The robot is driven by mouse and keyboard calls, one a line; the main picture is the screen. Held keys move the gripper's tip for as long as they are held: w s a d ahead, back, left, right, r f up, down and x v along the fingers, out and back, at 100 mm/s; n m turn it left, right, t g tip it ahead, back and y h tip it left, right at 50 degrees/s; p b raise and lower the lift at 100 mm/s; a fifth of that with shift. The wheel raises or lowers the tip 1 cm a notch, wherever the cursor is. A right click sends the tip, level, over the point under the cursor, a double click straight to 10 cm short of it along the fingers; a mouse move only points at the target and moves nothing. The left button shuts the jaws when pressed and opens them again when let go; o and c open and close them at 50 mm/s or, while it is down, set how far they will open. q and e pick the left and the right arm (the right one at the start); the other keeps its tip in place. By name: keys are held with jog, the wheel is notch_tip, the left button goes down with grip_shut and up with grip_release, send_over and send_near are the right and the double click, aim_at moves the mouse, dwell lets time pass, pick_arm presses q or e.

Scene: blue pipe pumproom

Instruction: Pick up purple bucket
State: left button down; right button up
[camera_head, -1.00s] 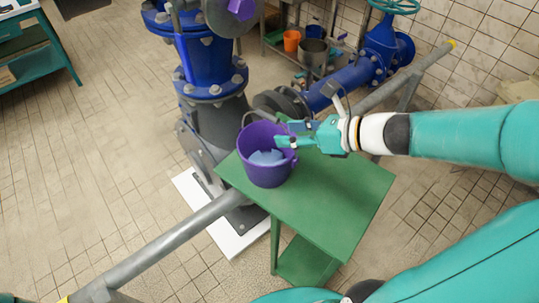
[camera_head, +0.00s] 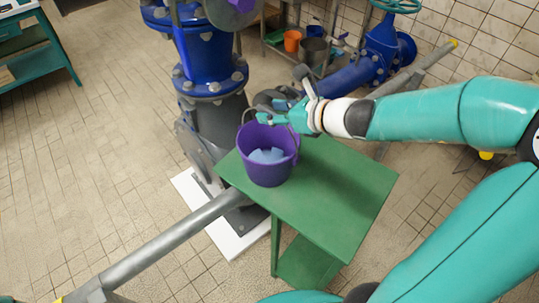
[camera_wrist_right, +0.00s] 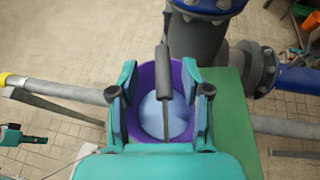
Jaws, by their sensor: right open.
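The purple bucket (camera_head: 267,172) stands upright on the green table (camera_head: 335,205), near its far left corner. Something pale blue (camera_head: 267,156) is inside it. My right gripper (camera_head: 268,118) is at the bucket's far rim in the head view. In the right wrist view its open fingers (camera_wrist_right: 161,100) stand on both sides of the bucket (camera_wrist_right: 149,78). A dark cylindrical handle grip (camera_wrist_right: 163,72) shows between the fingers, not clasped. A teal part at the left of the wrist view (camera_wrist_right: 22,137) looks like my left gripper, but its jaws are unclear.
A blue pipe with a grey valve (camera_head: 208,75) stands just behind and left of the bucket. A grey rail (camera_head: 160,250) runs in front left of the table. An orange bucket (camera_head: 292,40) and a metal pot (camera_head: 313,52) are on a shelf behind. The table's right side is clear.

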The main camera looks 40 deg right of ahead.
aim_at(261, 111)
jog(key=x, duration=0.4)
jog(key=shift+d+f, duration=0.15)
jog(key=shift+f, duration=0.3)
jog(key=shift+w+f+b, duration=0.15)
jog(key=shift+w+b, duration=0.15)
jog(key=shift+w, duration=0.1)
grip_shut()
